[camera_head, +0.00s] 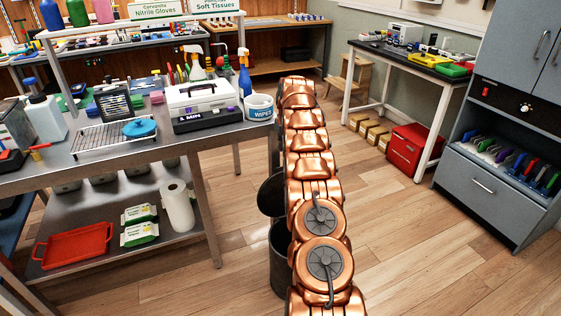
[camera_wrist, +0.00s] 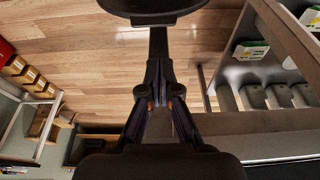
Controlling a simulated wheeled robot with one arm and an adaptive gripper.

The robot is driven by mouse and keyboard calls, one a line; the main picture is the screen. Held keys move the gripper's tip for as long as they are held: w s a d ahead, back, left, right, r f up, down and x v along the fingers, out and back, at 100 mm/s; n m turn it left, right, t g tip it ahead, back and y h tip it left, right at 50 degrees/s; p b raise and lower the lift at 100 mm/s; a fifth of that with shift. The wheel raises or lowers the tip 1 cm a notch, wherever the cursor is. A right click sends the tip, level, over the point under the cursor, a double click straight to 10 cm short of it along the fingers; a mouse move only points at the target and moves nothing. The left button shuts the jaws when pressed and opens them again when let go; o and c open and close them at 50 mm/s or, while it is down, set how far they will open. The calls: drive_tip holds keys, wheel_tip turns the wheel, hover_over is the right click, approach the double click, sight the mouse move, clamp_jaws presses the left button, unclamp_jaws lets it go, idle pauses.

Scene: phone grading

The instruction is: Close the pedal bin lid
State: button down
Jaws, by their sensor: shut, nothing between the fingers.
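The pedal bin (camera_head: 279,262) is a dark grey cylinder on the floor, partly hidden behind my copper arm in the head view. Its dark round lid (camera_head: 270,196) stands raised and tilted above the bin's mouth, so the bin is open. In the wrist view, a dark rounded edge (camera_wrist: 150,8) at the top looks like part of the bin or lid; I cannot tell which. My gripper (camera_wrist: 158,34) is shut and empty, with its fingertips close to that edge. Whether they touch it is unclear. My arm hides most of the gripper in the head view.
A steel bench (camera_head: 130,150) stands left of the bin, with a paper roll (camera_head: 178,205) and a red tray (camera_head: 75,246) on its lower shelf. A red box (camera_head: 408,148) and cartons (camera_head: 370,131) sit under the right table. The wooden floor (camera_head: 420,250) right of my arm is clear.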

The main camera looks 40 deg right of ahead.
sight(281, 171)
drive_tip(key=shift+x, duration=5.05)
drive_tip(key=shift+s+b, duration=0.25)
drive_tip(key=shift+b, duration=0.35)
